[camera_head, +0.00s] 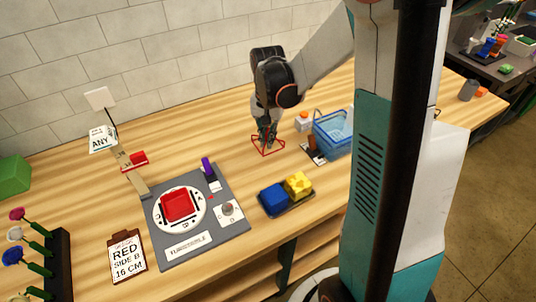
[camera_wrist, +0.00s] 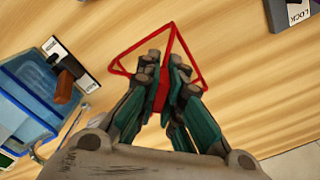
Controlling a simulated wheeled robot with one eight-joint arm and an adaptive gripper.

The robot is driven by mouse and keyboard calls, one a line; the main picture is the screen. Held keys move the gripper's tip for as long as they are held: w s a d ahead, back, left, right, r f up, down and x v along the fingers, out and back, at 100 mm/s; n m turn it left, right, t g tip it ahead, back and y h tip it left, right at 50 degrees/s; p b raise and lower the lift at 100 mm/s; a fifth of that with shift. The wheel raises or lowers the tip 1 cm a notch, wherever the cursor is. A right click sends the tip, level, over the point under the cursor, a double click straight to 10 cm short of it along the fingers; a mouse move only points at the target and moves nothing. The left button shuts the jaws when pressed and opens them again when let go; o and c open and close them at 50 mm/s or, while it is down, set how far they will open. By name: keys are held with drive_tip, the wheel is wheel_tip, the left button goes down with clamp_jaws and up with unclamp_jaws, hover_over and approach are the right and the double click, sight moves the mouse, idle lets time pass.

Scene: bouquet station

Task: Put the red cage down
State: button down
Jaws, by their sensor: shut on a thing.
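The red cage (camera_head: 268,151) is a thin red wire frame with a triangular outline at the wooden table. It also shows in the wrist view (camera_wrist: 193,58). My gripper (camera_head: 266,132) is over its middle, fingers pointing down. In the wrist view my gripper (camera_wrist: 163,75) is shut on a red upright part of the cage between its fingers. The cage looks level and low over the table; I cannot tell whether it touches the wood.
A grey board (camera_head: 215,222) with a red square piece is at left. Bare wood lies left of the cage.

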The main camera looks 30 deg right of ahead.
sight(268, 159)
drive_tip(key=shift+f+b, duration=0.8)
drive_tip(key=shift+f, duration=2.3)
drive_tip(key=shift+f, duration=0.15)
drive_tip(key=c, duration=1.8)
unclamp_jaws()
drive_tip(key=shift+o, duration=0.2)
wheel_tip(268, 159, up, 12)
drive_tip(key=p, duration=0.3)
drive_tip(key=shift+p, duration=0.3)
